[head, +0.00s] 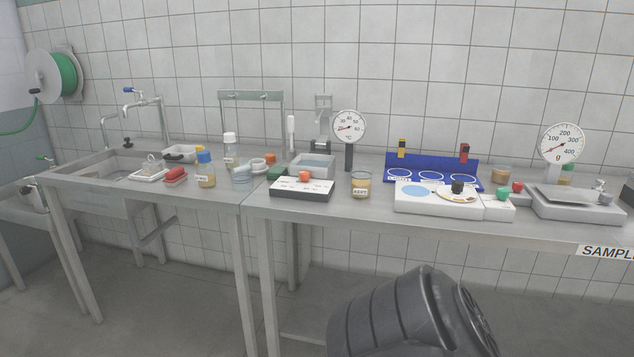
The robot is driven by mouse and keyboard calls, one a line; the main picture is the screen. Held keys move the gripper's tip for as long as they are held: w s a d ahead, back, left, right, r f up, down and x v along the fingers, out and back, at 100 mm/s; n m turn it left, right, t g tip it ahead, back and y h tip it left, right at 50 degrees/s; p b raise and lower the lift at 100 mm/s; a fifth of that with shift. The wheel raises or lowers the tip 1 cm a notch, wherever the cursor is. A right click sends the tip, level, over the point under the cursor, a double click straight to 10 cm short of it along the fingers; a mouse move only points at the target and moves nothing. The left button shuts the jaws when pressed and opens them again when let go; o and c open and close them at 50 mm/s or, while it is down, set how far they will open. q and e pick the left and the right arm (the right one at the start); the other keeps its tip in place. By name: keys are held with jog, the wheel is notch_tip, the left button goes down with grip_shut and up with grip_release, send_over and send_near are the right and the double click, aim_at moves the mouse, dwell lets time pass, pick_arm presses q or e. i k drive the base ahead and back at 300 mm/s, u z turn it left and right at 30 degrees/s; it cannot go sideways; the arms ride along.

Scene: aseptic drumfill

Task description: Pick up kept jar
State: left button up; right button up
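The kept jar (361,184) is a small clear jar of amber-brown contents with a white label that seems to read KEPT. It stands upright on the steel bench (337,217), near the front edge, between a white box with a red-orange knob (302,189) and a white board with a blue disc (416,194). Nothing touches the jar. Neither of my grippers shows in the head view.
A dial thermometer (349,128) stands behind the jar, beside a steel water tray (312,165). A blue rack (431,172) and a dial scale (562,145) are to the right. A dark ribbed drum (390,318) is below the bench front.

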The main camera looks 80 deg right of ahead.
aim_at(362, 176)
jog(key=z, duration=1)
jog(key=i, duration=1.25)
jog(key=z, duration=1.3)
